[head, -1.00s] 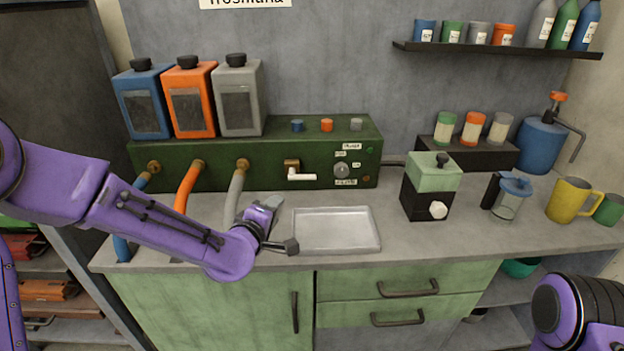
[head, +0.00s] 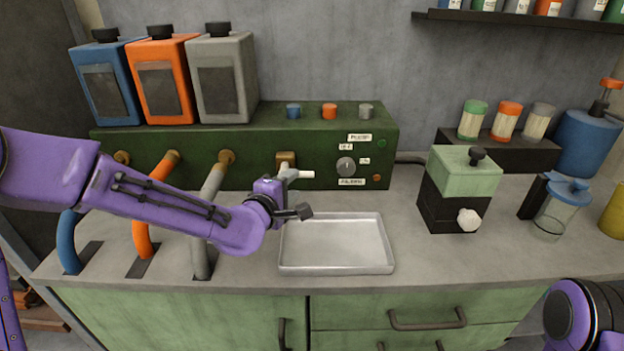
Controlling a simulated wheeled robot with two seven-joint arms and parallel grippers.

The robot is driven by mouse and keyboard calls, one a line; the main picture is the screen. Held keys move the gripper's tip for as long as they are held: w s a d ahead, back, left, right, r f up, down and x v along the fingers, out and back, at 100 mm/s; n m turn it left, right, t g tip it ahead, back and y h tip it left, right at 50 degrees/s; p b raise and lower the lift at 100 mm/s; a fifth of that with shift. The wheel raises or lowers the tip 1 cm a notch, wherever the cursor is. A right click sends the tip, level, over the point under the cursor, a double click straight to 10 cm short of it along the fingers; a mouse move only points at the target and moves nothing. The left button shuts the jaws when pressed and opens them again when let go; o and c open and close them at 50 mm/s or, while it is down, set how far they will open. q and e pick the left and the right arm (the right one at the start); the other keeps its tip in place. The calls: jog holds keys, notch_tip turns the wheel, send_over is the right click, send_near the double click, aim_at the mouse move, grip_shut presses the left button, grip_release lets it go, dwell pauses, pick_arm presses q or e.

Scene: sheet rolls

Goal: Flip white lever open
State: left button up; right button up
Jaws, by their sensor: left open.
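The white lever (head: 299,174) sticks out to the right from a brass fitting (head: 286,159) on the front of the green machine (head: 240,152). It lies about level. My left gripper (head: 282,181) is open, in front of and just below the fitting, close to the lever's left part. The purple wrist partly hides the fingers, and I cannot tell whether they touch the lever. My right arm (head: 572,318) shows only as a purple and black part at the lower right corner; its gripper is out of view.
A metal tray (head: 336,268) lies on the counter below the lever. Blue, orange and grey hoses (head: 208,215) run down left of my gripper. A green and black grinder (head: 457,190) and a glass jug (head: 556,212) stand at right.

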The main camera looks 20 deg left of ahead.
aim_at(305, 176)
pick_arm(q)
jog(key=x, duration=0.7)
jog(key=p+x, duration=0.1)
jog(key=x, duration=0.3)
jog(key=shift+f, duration=0.3)
grip_shut()
